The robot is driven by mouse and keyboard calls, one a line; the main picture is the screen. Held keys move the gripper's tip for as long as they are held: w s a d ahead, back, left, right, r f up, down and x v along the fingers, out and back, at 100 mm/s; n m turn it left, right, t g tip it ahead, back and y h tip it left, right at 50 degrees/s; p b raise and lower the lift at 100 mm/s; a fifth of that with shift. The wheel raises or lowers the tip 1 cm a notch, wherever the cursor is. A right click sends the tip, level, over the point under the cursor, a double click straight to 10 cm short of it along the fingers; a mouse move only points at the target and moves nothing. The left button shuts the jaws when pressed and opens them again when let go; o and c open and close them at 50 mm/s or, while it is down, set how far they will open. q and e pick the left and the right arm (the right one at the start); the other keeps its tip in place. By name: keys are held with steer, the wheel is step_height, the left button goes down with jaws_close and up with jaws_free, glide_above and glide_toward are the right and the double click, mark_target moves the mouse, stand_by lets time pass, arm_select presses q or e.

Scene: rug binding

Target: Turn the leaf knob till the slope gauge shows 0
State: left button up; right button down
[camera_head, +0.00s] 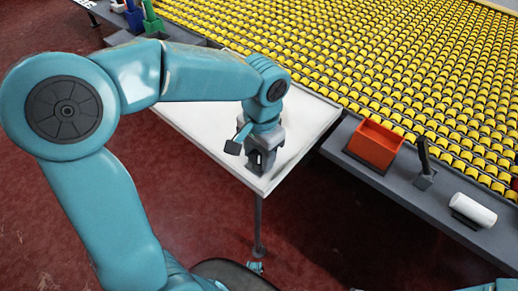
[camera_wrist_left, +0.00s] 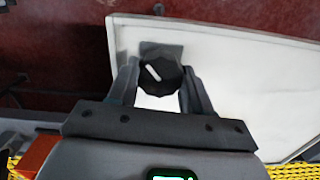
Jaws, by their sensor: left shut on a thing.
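The leaf knob (camera_wrist_left: 160,77) is dark and many-sided, with a white pointer line that slants toward the upper left in the left wrist view. My left gripper (camera_wrist_left: 158,85) is shut on it, one finger on each side. In the head view the left gripper (camera_head: 262,165) points down at the near corner of the white leaf (camera_head: 303,122) and hides most of the knob. The leaf also shows in the left wrist view (camera_wrist_left: 260,85). I cannot make out a slope gauge reading. My right gripper is not in view.
A long grey ledge right of the leaf holds an orange box (camera_head: 375,145), a dark upright tool (camera_head: 424,165) and a white roll (camera_head: 473,209). Yellow rollers (camera_head: 400,60) fill the back. A post (camera_head: 259,225) stands under the leaf's near corner, over red floor.

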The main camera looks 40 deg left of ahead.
arm_select(q)
steer(key=m, duration=0.1)
steer(key=m+p, duration=0.1)
steer(key=m, duration=0.2)
steer(key=shift+w+r+m+p, duration=0.15)
steer(key=shift+r+m+p, duration=0.15)
steer(key=shift+p, duration=0.05)
steer(key=m+p, duration=0.1)
steer(key=m, duration=0.2)
steer(key=shift+m+p, duration=0.3)
steer(key=m+p, duration=0.2)
steer(key=m, duration=0.2)
steer(key=shift+m, duration=0.3)
steer(key=m+p, duration=0.2)
steer(key=m, duration=0.1)
steer(key=shift+m, duration=0.3)
steer(key=m+p, duration=0.3)
steer(key=m, duration=0.2)
steer(key=shift+r+t+p, duration=0.1)
steer(key=shift+t+p, duration=0.2)
steer(key=m+p, duration=0.2)
steer(key=m, duration=0.1)
steer(key=shift+m, duration=0.3)
steer(key=shift+f+m+p, duration=0.2)
steer(key=shift+m+p, duration=0.8)
steer(key=shift+m, duration=0.1)
